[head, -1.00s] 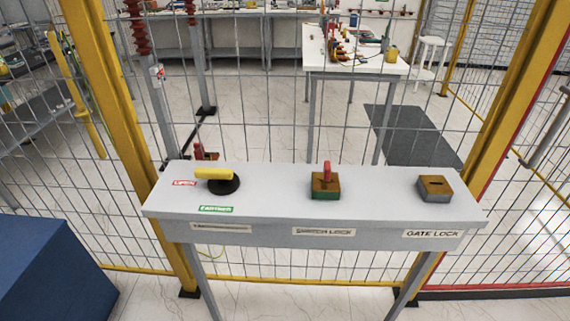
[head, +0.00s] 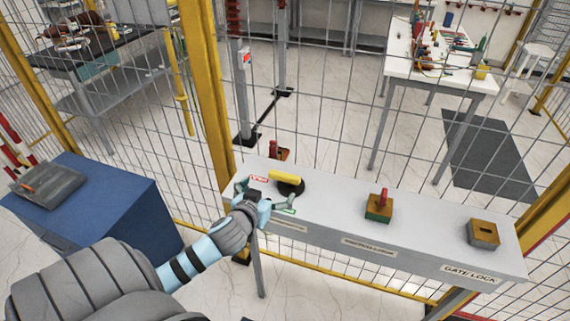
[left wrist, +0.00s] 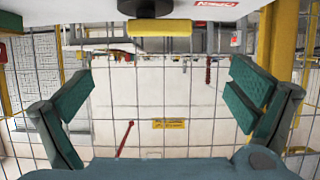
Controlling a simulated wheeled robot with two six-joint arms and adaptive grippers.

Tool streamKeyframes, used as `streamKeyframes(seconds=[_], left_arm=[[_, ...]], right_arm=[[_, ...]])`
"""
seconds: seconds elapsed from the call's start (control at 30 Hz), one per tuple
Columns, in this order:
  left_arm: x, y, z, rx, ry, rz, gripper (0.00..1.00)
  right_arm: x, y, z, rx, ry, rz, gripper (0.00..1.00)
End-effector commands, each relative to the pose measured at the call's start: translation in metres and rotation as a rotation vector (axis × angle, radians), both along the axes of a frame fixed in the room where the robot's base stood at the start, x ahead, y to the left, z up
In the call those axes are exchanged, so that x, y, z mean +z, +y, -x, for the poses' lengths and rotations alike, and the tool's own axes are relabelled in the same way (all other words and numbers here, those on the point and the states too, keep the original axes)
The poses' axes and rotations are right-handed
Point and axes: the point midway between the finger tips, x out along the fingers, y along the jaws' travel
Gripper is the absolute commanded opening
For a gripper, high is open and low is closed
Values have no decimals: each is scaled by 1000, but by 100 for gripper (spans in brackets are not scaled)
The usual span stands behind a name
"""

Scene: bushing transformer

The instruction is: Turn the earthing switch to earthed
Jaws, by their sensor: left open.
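The earthing switch is a yellow bar handle (head: 286,177) on a round black base (head: 293,188), at the left end of the grey panel shelf. The handle's free end points left, toward the red OPEN label (head: 259,179). The green EARTHED label seen earlier is mostly hidden by my gripper. My left gripper (head: 266,197) is open and empty at the shelf's front left edge, just in front of the handle and apart from it. In the left wrist view, the yellow handle (left wrist: 160,28) shows top centre, beyond the wide-open fingers (left wrist: 160,105). My right gripper is not in view.
On the shelf (head: 335,220), a red key stands in the switch lock block (head: 379,208), and the gate lock block (head: 484,234) sits at the right. Wire mesh fence with yellow posts (head: 214,90) stands behind. A blue cabinet (head: 100,210) is at left.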

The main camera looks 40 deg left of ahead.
Motion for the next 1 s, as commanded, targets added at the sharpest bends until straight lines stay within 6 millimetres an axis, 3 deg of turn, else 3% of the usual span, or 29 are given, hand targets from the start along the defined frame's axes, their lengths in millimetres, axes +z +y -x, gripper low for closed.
streamKeyframes(seconds=[0.17, 0.4, 0.5, 0.63, 0.9, 1.0], left_arm=[[-19, 11, -32, 3, -1, 4, 100], [-47, 32, -93, 2, 0, 4, 100], [-55, 37, -108, 1, 1, 5, 100], [-58, 41, -119, -1, 0, 3, 100], [-59, 41, -121, -2, 1, 3, 100], [-58, 41, -121, -2, 1, 3, 87]], right_arm=[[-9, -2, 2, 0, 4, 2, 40], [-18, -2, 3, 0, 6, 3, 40], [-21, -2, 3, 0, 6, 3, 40], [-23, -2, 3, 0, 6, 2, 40], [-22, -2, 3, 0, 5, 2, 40], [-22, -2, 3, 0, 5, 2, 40]])
